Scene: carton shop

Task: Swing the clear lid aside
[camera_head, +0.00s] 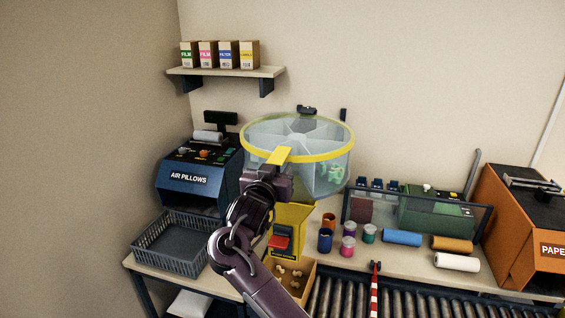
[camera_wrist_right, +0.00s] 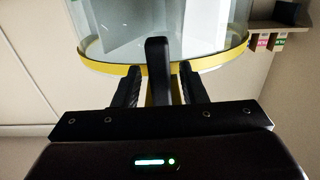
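The clear lid (camera_head: 298,131) is a round see-through disc with a yellow rim, lying level on a clear drum (camera_head: 325,175) with inner dividers. A yellow tab (camera_head: 279,155) sticks out from its near left edge. My right gripper (camera_head: 277,172) is at this tab, its arm coming up from below. In the right wrist view its two dark fingers (camera_wrist_right: 160,80) stand apart on either side of yellow, with a dark bar in front of the middle. Whether they press on the tab is hidden. The yellow rim (camera_wrist_right: 215,60) curves just beyond them. My left gripper is out of view.
Left of the drum are a blue AIR PILLOWS machine (camera_head: 190,175) and a grey basket (camera_head: 146,243). Spools, rolls (camera_head: 402,237) and an orange machine (camera_head: 518,232) stand at right. A shelf with boxes (camera_head: 228,72) hangs behind.

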